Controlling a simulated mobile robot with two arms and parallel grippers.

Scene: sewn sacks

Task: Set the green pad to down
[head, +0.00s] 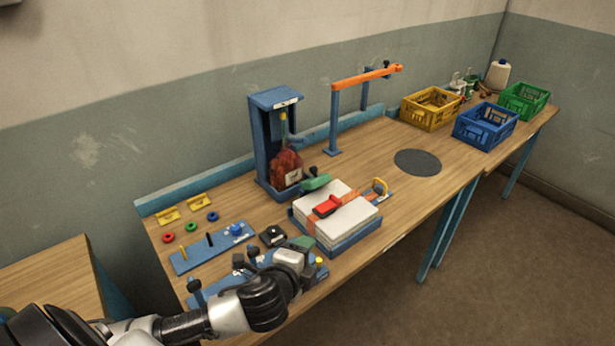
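A green pad-like piece (315,182) with a dark knob stands at the left back corner of the white stack, in front of the blue frame; its exact position, up or down, is hard to tell. A second green piece (302,242) shows just behind my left gripper, partly hidden by it. I cannot tell which of the two is the green pad. My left gripper (288,258) is over the front edge of the table, above a blue board. Its fingers are not clear enough to show whether they are open. My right gripper is not in view.
White sacks (348,215) with an orange strap and red buckle lie on a blue base. A blue frame (262,140) holds a red sack. An orange arm (365,76) rises behind. Yellow (432,108), blue (484,126) and green (524,101) crates stand at right. Table around the dark disc (417,162) is clear.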

